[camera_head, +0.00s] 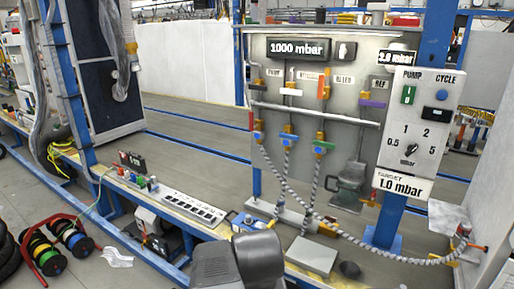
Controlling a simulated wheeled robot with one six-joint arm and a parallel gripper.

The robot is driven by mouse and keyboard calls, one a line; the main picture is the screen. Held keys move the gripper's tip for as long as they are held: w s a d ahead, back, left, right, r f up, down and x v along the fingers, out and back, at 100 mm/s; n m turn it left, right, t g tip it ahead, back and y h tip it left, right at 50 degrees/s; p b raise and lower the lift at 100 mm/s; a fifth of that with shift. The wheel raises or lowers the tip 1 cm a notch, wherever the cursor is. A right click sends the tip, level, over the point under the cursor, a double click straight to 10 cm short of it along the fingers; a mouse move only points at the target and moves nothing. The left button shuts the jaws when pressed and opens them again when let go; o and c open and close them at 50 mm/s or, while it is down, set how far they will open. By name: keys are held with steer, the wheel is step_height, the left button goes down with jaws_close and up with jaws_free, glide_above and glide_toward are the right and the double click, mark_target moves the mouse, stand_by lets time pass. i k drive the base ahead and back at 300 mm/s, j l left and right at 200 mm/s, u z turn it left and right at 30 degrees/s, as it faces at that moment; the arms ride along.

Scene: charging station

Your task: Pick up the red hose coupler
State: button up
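A small red piece (141,181) stands on the bench ledge in a row with small blue and green pieces; it looks like a coupler but is too small to be sure. A braided hose (330,225) hangs from the panel to the right, where its end meets a reddish fitting (463,230). I cannot tell for certain which of the two is the red hose coupler. Grey links of my arm show at the bottom middle, well apart from both. My gripper's fingers are not visible.
A white power strip (194,206) and a blue device (248,222) lie on the ledge. The valve panel (300,110) and control box (416,125) stand behind. A blue post (387,222) rises at right. Cable reels (55,250) stand on the floor at left.

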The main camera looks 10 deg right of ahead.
mark_target(464, 230)
steer(key=z, duration=2.1)
